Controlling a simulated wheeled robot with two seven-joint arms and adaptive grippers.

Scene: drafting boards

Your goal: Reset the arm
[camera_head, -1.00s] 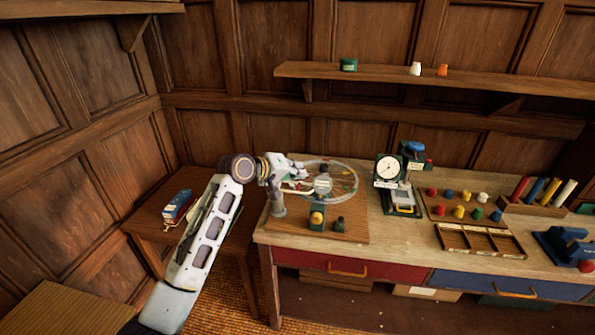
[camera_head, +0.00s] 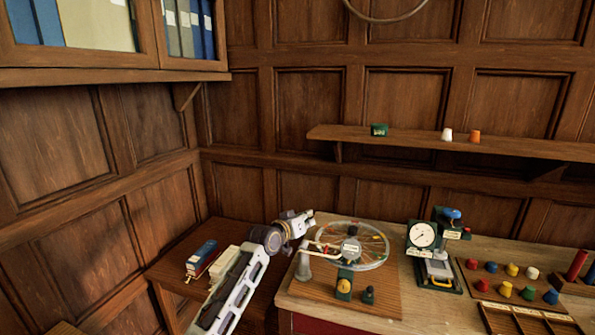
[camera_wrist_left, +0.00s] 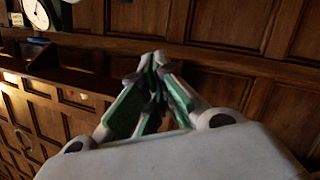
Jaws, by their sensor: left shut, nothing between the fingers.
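My left arm comes in from the bottom left in the head view. Its left gripper (camera_head: 306,221) is at the left of the spoked wheel (camera_head: 350,246), above the wooden board that bears the wheel. The gripper looks closed and empty. In the left wrist view its green-lined fingers (camera_wrist_left: 155,82) meet at the tips with nothing between them. My right arm and gripper are out of view.
A workbench (camera_head: 405,310) carries a dial gauge (camera_head: 422,236) and coloured pegs on a board. A wall shelf (camera_head: 400,140) and a cabinet (camera_head: 185,75) are above.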

